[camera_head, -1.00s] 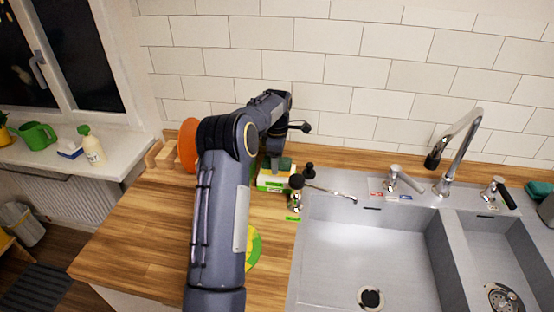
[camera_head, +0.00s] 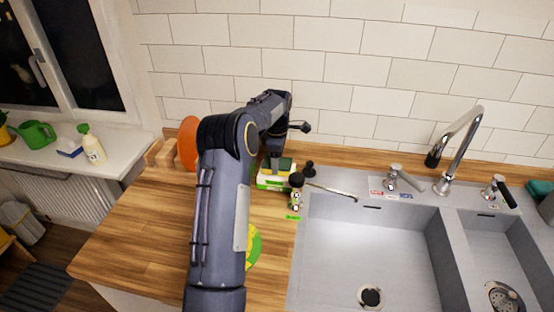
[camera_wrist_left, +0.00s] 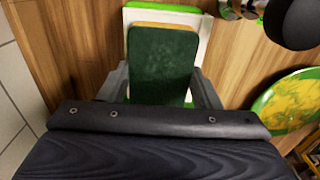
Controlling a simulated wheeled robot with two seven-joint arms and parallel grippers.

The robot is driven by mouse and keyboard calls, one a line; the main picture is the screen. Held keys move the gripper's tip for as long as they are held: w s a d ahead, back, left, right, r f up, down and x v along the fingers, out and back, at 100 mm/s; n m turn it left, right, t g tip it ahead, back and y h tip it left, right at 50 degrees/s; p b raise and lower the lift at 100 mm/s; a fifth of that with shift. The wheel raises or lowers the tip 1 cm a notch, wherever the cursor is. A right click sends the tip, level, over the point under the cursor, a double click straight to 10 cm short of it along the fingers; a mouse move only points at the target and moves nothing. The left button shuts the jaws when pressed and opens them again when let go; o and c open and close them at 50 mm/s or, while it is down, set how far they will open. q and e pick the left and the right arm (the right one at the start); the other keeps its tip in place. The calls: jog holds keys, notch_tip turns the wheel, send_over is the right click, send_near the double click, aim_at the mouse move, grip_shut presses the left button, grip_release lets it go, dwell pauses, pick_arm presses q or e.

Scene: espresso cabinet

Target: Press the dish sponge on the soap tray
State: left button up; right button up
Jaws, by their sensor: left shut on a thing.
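The dish sponge (camera_wrist_left: 162,62) is dark green on top with a yellow layer at its edge. My left gripper (camera_wrist_left: 162,88) is shut on it, one finger on each side. In the head view the sponge (camera_head: 286,163) shows beside my left gripper (camera_head: 273,165), partly hidden by it. The soap tray (camera_wrist_left: 203,30), white with green edges, lies under the sponge in the wrist view. In the head view the tray (camera_head: 268,183) stands on the wooden counter left of the sink. I cannot tell how firmly the sponge touches it. My right gripper is not in view.
A dark-headed brush (camera_head: 297,180) stands right of the tray by the sink (camera_head: 360,235). A green and yellow plate (camera_head: 254,248) lies nearer me, partly behind my arm. An orange plate (camera_head: 187,143) stands upright at the left. The left counter (camera_head: 140,225) is clear.

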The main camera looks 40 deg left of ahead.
pick_arm(q)
jog(key=shift+f+b, duration=0.4)
jog(key=shift+f, duration=0.45)
dwell(0.6)
dwell(0.6)
notch_tip(320, 180, up, 5)
jog(key=p, duration=0.4)
jog(key=shift+r+p, duration=0.55)
jog(key=shift+r, duration=0.5)
jog(key=shift+r, duration=0.1)
